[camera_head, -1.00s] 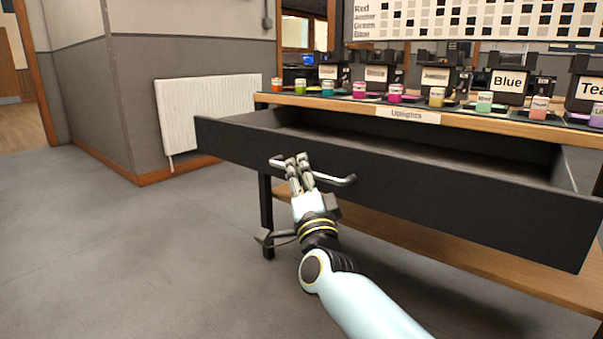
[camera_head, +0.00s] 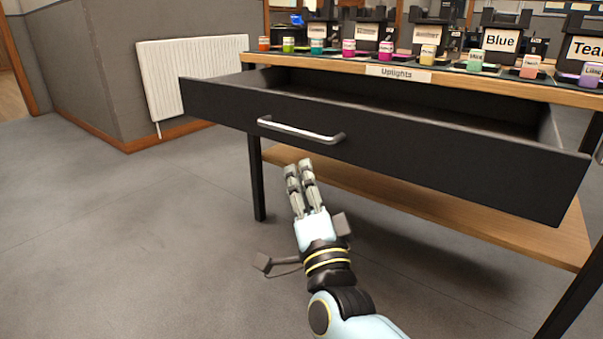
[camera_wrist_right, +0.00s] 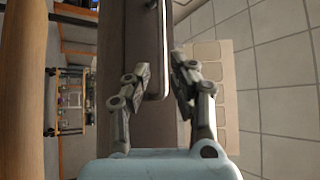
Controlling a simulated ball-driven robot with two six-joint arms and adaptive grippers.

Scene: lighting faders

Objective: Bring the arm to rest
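My right gripper (camera_head: 299,172) is in front of the black drawer (camera_head: 420,165), just below its silver handle (camera_head: 298,130) in the head view. Its fingers are apart with nothing held between them; the gap also shows in the right wrist view (camera_wrist_right: 162,72). The drawer stands pulled out of the table. My left gripper is not in view.
The wooden tabletop (camera_head: 460,80) carries several small coloured pots and labelled black units, including one marked Blue (camera_head: 501,40). A lower wooden shelf (camera_head: 480,218) runs under the drawer. A white radiator (camera_head: 190,75) is on the wall at left. The floor at left is clear.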

